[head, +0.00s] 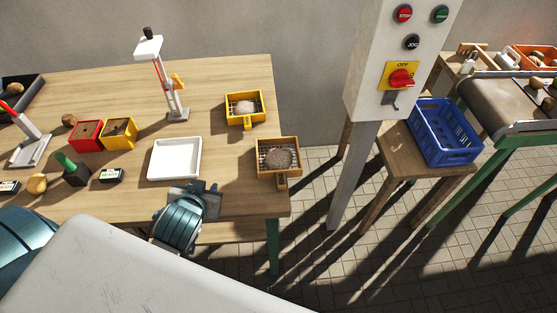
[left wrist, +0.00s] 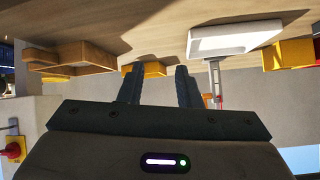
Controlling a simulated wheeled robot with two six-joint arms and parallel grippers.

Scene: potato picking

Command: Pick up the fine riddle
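Two riddles with soil-like heaps stand on the wooden table's right end. One has a yellow frame (head: 245,122) and stands farther back. The other has a brown wooden frame (head: 277,172) and stands nearer, with its handle towards me. I cannot tell from the mesh which is the fine one. My left gripper (head: 211,188) is near the table's front edge, left of the wooden riddle and apart from it. In the left wrist view the left gripper (left wrist: 157,86) is open and empty, with the wooden riddle (left wrist: 75,56) to its left and the yellow one (left wrist: 152,69) beyond. My right gripper is not visible.
A white tray (head: 175,158) lies just behind my left gripper. A white stand (head: 170,80), red box (head: 86,136) and yellow box (head: 120,133) are farther left. A control post (head: 350,165) stands right of the table. A blue crate (head: 445,132) is beyond it.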

